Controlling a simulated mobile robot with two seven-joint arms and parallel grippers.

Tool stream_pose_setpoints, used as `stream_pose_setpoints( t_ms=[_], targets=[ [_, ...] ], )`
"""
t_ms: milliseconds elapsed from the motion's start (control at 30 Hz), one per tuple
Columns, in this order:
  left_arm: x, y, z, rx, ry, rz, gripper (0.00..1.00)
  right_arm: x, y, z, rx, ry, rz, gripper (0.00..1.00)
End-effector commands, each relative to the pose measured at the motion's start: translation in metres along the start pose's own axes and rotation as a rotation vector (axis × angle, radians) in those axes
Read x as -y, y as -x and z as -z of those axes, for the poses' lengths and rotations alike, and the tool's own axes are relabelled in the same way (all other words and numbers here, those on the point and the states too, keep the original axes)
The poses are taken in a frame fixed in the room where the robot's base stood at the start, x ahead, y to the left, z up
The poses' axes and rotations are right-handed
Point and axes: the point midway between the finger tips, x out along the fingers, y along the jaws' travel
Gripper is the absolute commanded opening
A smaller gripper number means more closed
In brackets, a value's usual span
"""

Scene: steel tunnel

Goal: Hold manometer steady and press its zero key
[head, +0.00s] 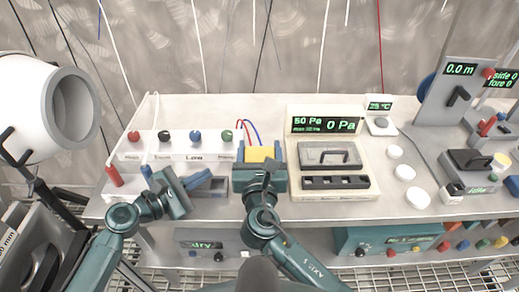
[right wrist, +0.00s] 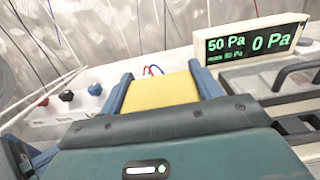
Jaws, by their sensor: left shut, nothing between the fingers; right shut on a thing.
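A yellow block-shaped device, which I take to be the manometer (head: 262,154), stands at the middle of the bench with a red and a blue tube behind it. My right gripper (head: 259,150) is shut on it, one blue finger along each side. In the right wrist view the yellow body (right wrist: 161,94) shows between both fingers. My gripper's palm hides its lower part, and I cannot make out its zero key or its screen. My left gripper (head: 206,177) is shut and empty, low over the bench to the left of the right gripper and apart from the manometer.
A cream unit with a green display (head: 327,124) reading 50 Pa and 0 Pa stands close on the right. White boxes with coloured knobs (head: 196,155) stand behind my left gripper. A small thermometer unit (head: 380,124) and white discs (head: 407,171) lie further right.

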Motion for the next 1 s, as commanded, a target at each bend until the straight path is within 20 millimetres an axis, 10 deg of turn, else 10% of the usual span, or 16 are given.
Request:
stream_pose_setpoints(
  t_ms=[167, 200, 467, 767, 1000],
  targets=[
    [0.0, 0.0, 0.0, 0.001, 0.0, 0.0, 0.0, 0.0, 0.0, -0.002, 0.003, -0.001, 0.0, 0.36],
    [0.0, 0.0, 0.0, 0.001, 0.0, 0.0, 0.0, 0.0, 0.0, -0.002, 0.003, -0.001, 0.0, 0.67],
    [0.0, 0.0, 0.0, 0.001, 0.0, -0.001, 0.0, 0.0, 0.0, -0.001, 0.001, 0.0, 0.0, 0.88],
    [0.0, 0.0, 0.0, 0.001, 0.0, -0.001, 0.0, 0.0, 0.0, -0.004, 0.001, -0.001, 0.0, 0.89],
    [0.0, 0.0, 0.0, 0.001, 0.0, 0.0, 0.0, 0.0, 0.0, -0.042, 0.005, -0.005, 0.0, 0.89]
  ],
)
